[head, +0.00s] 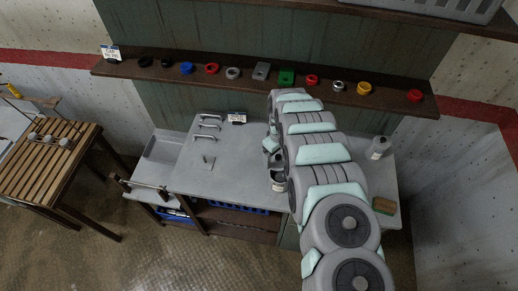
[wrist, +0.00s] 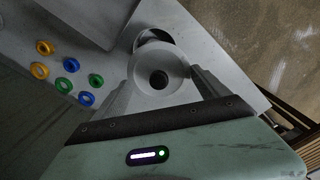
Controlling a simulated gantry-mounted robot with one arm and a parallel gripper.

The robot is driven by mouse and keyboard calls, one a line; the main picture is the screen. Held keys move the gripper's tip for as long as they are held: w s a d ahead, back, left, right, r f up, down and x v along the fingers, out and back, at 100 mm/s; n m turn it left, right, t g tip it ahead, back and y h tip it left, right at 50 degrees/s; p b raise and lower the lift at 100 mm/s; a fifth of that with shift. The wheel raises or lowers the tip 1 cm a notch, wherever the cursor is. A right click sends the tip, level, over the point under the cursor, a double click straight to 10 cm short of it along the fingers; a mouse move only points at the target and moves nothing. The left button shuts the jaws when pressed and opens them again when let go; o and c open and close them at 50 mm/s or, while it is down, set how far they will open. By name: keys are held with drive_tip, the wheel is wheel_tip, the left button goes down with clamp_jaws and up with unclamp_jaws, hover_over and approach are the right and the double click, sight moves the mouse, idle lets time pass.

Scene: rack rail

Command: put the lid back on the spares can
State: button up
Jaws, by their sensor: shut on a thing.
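My gripper (wrist: 160,84) is shut on a round grey lid (wrist: 158,66) with a dark round centre, held between its two fingers in the wrist view. The rim of a round open container, seemingly the spares can (wrist: 152,36), shows just past the lid's far edge. The lid hides most of it, and I cannot tell whether they touch. In the head view, the can (head: 279,185) with a pale label stands on the grey bench beside my arm, partly hidden. My gripper (head: 271,150) is close above it there, its fingertips hard to make out.
Several coloured rings (wrist: 69,65) lie on a pale surface at left in the wrist view. Metal handles (head: 208,127) and a small plate with a peg (head: 206,162) lie on the bench. A grey bottle (head: 378,148) and brown block (head: 384,206) stand at right. A shelf (head: 130,68) runs behind.

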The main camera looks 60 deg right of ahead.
drive_tip(key=shift+s+f, duration=0.25)
drive_tip(key=shift+s, duration=0.25)
drive_tip(key=shift+s+f, duration=0.2)
drive_tip(key=shift+s, duration=0.3)
drive_tip(key=shift+f+b, duration=1.75)
drive_tip(key=shift+f, duration=1.4)
drive_tip(key=shift+f, duration=0.15)
drive_tip(key=o, duration=1.2)
